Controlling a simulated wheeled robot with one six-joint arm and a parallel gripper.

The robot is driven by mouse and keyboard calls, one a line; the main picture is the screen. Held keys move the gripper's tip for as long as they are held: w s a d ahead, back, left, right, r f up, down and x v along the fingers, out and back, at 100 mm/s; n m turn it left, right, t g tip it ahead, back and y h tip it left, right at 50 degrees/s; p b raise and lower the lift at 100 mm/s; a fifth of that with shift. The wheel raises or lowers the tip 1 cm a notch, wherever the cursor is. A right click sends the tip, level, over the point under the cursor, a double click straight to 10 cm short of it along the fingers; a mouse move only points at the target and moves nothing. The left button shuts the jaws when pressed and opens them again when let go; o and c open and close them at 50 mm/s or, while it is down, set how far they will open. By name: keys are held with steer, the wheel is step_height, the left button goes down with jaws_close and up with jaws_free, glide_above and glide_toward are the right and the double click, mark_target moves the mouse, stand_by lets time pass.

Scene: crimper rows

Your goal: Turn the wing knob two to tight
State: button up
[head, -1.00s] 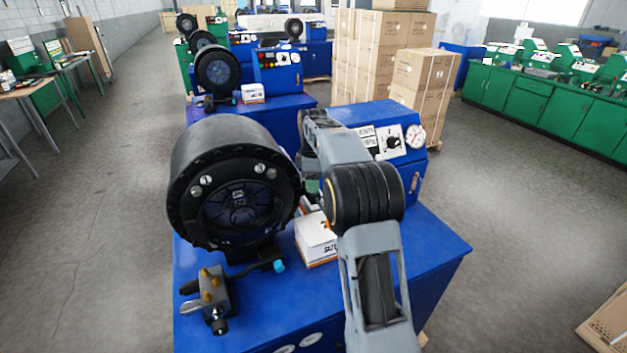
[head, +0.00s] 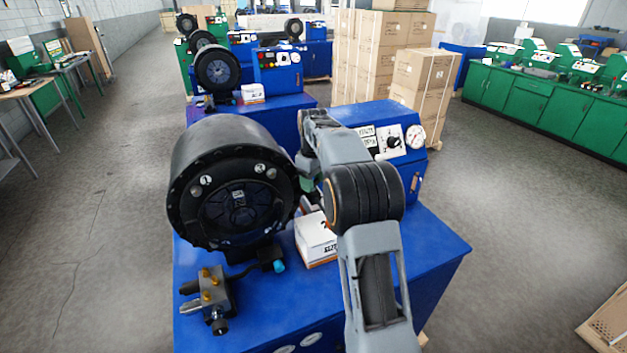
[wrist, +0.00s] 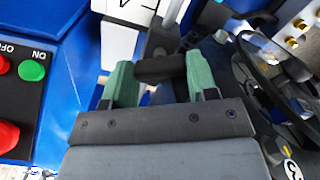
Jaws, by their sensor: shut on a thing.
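In the wrist view my gripper (wrist: 160,80) has two green fingers closed on a short dark bar (wrist: 157,69). I take this bar for the wing of a knob; no number shows on it. In the head view the gripper is mostly hidden behind my arm, with a little green visible beside the black crimper head (head: 235,200). The head's face carries round labels 1 and 3. A valve block (head: 212,293) with brass fittings and side handles stands at the front left of the blue bench. I cannot tell which part is marked two.
A white box (head: 316,239) sits on the blue bench (head: 425,250) near my gripper. A blue control box (head: 405,170) with a dial and gauge stands behind. In the wrist view, a green ON button (wrist: 32,70) lies left. The bench's right side is clear.

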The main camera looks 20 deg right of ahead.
stand_by(0.4)
steer(key=o, duration=0.9)
steer(key=shift+o, duration=0.2)
step_height(320, 180, up, 14)
